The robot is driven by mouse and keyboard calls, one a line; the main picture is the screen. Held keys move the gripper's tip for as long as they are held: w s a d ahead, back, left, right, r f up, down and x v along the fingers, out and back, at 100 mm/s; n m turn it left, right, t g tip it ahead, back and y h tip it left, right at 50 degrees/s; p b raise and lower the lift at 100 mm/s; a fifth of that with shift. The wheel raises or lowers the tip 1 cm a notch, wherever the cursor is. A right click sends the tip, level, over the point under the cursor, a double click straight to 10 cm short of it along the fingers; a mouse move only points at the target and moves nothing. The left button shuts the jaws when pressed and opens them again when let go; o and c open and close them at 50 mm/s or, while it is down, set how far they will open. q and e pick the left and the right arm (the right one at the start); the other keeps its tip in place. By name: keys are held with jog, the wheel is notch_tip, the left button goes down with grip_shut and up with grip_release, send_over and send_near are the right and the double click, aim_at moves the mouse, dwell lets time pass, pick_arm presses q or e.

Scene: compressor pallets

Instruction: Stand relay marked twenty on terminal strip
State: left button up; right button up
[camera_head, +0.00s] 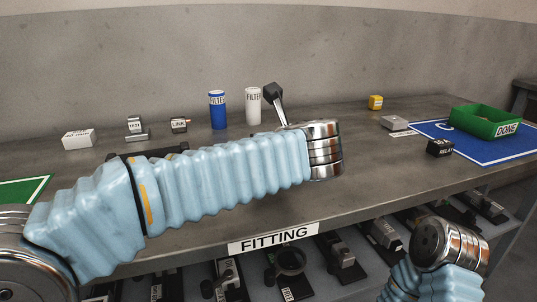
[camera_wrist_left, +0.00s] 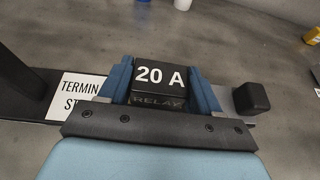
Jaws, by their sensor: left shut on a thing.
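The black relay marked 20 A (camera_wrist_left: 160,77) is between the two blue fingers of my left gripper (camera_wrist_left: 162,85) in the left wrist view. The gripper is shut on it, with the marking facing the camera. The terminal strip (camera_wrist_left: 80,97), with a partly hidden white label, lies beneath and around the gripper. A black block (camera_wrist_left: 251,97) stands at its right end. I cannot tell whether the relay touches the strip. In the head view my left arm hides the gripper and held relay. My right gripper is out of view.
Another black relay (camera_head: 440,147) sits by the blue mat (camera_head: 487,153) and green DONE bin (camera_head: 483,121). Blue (camera_head: 217,110) and white (camera_head: 253,106) filters and a black-headed lever (camera_head: 275,94) stand behind my arm. The bench front right of the arm is clear.

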pick_arm(q)
jog(key=shift+s+d+f, duration=0.1)
jog(key=shift+f, duration=0.75)
jog(key=shift+f, duration=0.2)
jog(key=o, duration=1.1)
jog(key=shift+c, duration=0.2)
jog(key=shift+r, duration=0.25)
jog(key=v, duration=1.2)
jog(key=shift+p, duration=0.3)
